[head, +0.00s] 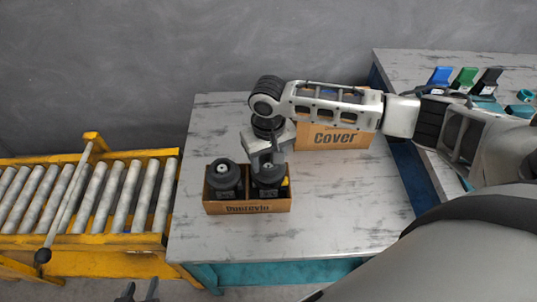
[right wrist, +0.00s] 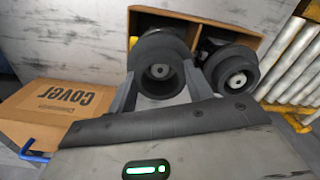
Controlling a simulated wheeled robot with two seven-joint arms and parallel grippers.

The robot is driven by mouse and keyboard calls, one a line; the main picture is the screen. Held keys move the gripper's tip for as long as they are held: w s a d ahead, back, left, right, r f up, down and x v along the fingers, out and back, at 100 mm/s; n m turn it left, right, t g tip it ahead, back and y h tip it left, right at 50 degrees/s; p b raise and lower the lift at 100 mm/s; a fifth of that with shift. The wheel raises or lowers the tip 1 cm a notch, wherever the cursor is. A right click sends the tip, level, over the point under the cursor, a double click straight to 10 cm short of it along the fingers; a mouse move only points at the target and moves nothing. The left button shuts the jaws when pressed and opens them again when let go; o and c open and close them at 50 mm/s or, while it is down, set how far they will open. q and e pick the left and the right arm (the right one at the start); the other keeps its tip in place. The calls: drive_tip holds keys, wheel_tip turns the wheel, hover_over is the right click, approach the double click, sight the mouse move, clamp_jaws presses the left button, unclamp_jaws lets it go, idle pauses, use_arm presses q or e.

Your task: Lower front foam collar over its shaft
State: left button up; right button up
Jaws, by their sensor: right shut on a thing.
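My right gripper (head: 268,163) points down over the right half of the cardboard box. It is shut on a black foam collar (right wrist: 160,50), with one finger on each side of it in the right wrist view. A pale shaft end (right wrist: 163,71) shows inside the collar's hole. How far down the collar sits is hard to tell, as the gripper hides part of it. A second black collar (head: 222,171) sits around its own shaft in the left half; it also shows in the right wrist view (right wrist: 231,68). My left gripper (head: 138,293) is open and empty at the bottom edge.
The open cardboard box (head: 248,207) stands on the pale table (head: 330,215). A box marked "Cover" (head: 304,139) lies behind my right arm. A yellow roller conveyor (head: 90,240) is at left. Blue, green and black items (head: 466,77) stand on another table at right.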

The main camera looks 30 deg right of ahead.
drive_tip(key=shift+f, duration=1.15)
drive_tip(key=o, duration=1.5)
drive_tip(key=shift+r, duration=0.15)
drive_tip(key=shift+r+p, duration=0.5)
drive_tip(key=shift+r, duration=2.9)
